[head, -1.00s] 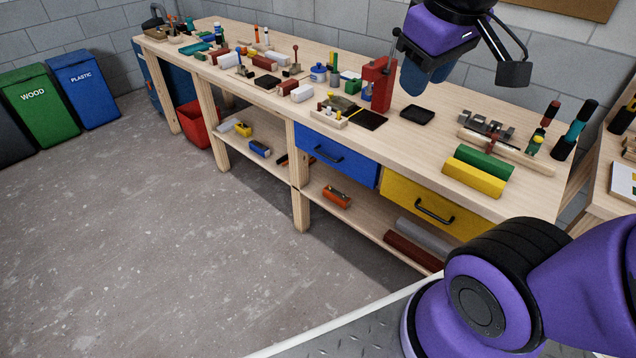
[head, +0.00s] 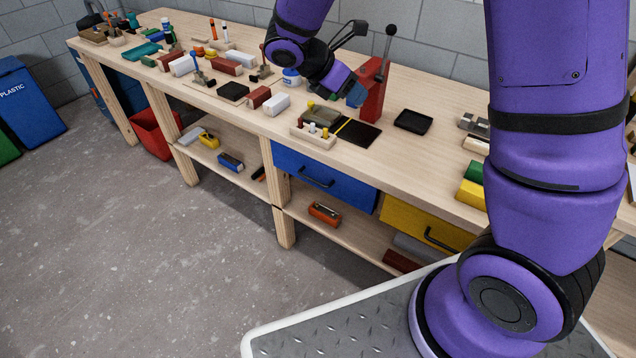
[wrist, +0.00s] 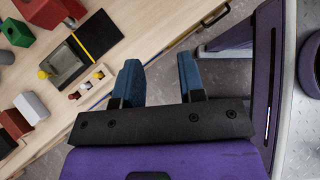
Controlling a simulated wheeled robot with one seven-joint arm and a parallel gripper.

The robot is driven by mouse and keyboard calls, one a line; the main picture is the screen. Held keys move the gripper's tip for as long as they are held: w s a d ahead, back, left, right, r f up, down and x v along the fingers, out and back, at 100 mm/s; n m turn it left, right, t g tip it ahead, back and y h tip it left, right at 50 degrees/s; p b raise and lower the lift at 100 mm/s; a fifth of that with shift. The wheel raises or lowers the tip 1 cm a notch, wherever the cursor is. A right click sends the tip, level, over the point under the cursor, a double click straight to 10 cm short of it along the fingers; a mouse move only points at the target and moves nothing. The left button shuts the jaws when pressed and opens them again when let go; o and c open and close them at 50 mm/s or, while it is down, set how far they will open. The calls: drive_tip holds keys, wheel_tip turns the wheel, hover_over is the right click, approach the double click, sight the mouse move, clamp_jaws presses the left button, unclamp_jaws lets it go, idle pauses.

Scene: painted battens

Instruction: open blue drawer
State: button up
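The blue drawer (head: 328,178) is shut under the bench top, with a black bar handle (head: 316,179) on its front. My gripper (head: 346,86) is above the bench, left of the red press and higher than the drawer, touching neither the drawer nor its handle. In the wrist view my gripper (wrist: 159,66) has its two blue fingers spread apart with nothing between them. The drawer front cannot be made out clearly in the wrist view.
A yellow drawer (head: 410,222) sits right of the blue one. The red press (head: 370,92), a wooden holder (head: 312,137) and a black tray (head: 413,121) stand on the bench top (head: 395,148). The floor (head: 150,260) before the bench is clear.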

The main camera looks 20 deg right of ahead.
drive_tip(key=w+a+f+n+t+h, duration=0.2)
drive_tip(key=w+a+f+n, duration=0.1)
drive_tip(key=f+n, duration=0.4)
drive_tip(key=w+a+f+n+t+h, duration=0.1)
drive_tip(key=w+a+f+n+h, duration=0.2)
drive_tip(key=f, duration=0.7)
drive_tip(key=n+t+y, duration=0.2)
drive_tip(key=n+t, duration=0.4)
drive_tip(key=n, duration=0.7)
approach(317, 183)
drive_tip(key=x, duration=1)
drive_tip(key=shift+w+d+f, duration=0.15)
drive_tip(key=shift+w, duration=0.05)
clamp_jaws()
